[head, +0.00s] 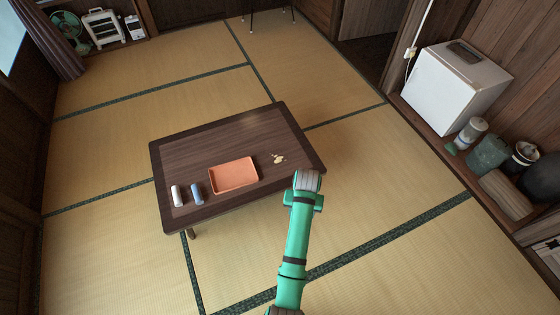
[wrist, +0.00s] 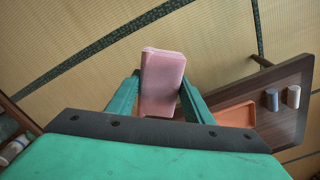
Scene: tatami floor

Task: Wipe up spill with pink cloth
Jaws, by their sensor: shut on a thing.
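In the wrist view the pink cloth (wrist: 164,66), a folded block-like shape, is held between the two green fingers of my gripper (wrist: 161,88). My gripper is shut on it, with tatami floor behind it in that view. In the head view my arm reaches to the near right edge of the low dark wooden table (head: 215,140); the fingers and the cloth cannot be made out there. The spill (head: 278,158), a small pale yellowish patch, lies on the table right of the orange tray (head: 233,175). The spill is not visible in the wrist view.
A white cylinder (head: 177,195) and a blue cylinder (head: 196,193) stand left of the tray; both also show in the wrist view. A white box-like appliance (head: 455,88) and jars line the right wall. A green fan (head: 68,27) stands far left. Open tatami surrounds the table.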

